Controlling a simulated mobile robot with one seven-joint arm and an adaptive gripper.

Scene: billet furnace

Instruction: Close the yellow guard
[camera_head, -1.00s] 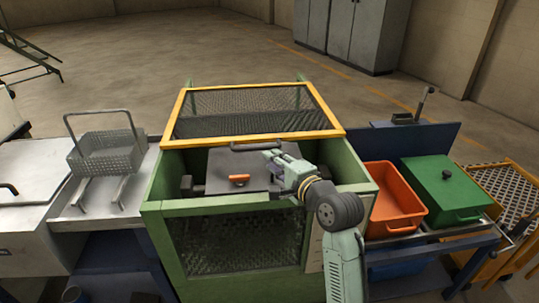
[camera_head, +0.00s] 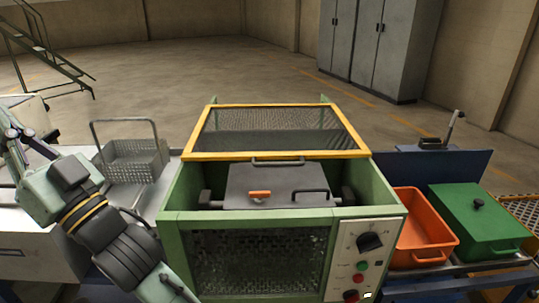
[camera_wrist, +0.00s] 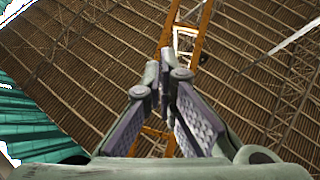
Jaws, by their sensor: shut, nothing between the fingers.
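The yellow guard (camera_head: 275,155) is a yellow-framed mesh panel with a dark bar handle (camera_head: 278,162) on its front edge. It stands raised and slanted at the back of the green furnace housing (camera_head: 176,225). The front of the housing top is uncovered, showing a grey plate (camera_head: 275,182) with an orange handle and a dark handle. My gripper (camera_head: 18,140) is at the far left, well apart from the guard; its fingers show poorly there. In the wrist view my gripper (camera_wrist: 166,66) is shut and empty, pointing up at the roof.
A wire basket (camera_head: 135,165) stands left of the housing, near my arm. An orange bin (camera_head: 425,232) and a green lidded box (camera_head: 485,225) stand to the right. A control panel (camera_head: 365,262) with a knob and buttons is on the housing front. The space above the housing is clear.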

